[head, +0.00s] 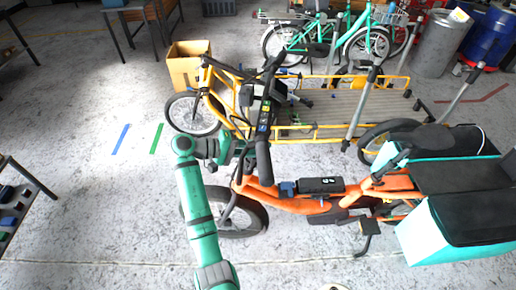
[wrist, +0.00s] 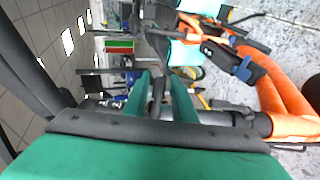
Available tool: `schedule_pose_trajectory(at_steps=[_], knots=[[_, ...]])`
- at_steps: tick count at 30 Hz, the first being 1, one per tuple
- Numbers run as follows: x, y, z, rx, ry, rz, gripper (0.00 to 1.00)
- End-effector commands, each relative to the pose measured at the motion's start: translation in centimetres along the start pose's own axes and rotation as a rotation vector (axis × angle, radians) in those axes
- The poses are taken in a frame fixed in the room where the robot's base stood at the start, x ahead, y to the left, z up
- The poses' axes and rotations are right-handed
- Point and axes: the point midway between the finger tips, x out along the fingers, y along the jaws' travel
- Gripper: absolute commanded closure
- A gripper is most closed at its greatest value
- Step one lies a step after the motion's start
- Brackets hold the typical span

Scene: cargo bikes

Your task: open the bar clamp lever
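The orange cargo bike (head: 290,203) stands in front of me, its dark handlebar and stem (head: 263,150) upright at its front. My gripper (head: 238,157) is beside the stem, on its left, and partly hidden by my own wrist and the bike. In the wrist view my gripper's two green fingers (wrist: 165,98) are apart. A thin dark part (wrist: 158,80) shows between them; I cannot tell whether it is the clamp lever or whether the fingers touch it. The orange frame (wrist: 285,95) is at the right of the wrist view. The bar clamp lever is not clearly made out in either view.
A yellow cargo bike (head: 345,108) with a long slatted bed stands just behind. A cardboard box (head: 187,68) is behind its front wheel. Teal side boxes (head: 425,235) sit on the orange bike's rear.

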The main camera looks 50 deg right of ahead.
Motion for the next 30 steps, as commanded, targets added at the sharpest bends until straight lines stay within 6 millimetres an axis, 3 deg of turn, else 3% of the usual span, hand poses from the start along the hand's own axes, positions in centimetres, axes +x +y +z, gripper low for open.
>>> schedule_pose_trajectory(at_steps=[13,30], knots=[[-1.1,0.0,-0.2,0.0,0.008,0.001,0.67],[-10.2,0.0,-0.1,0.0,0.007,0.001,0.67]])
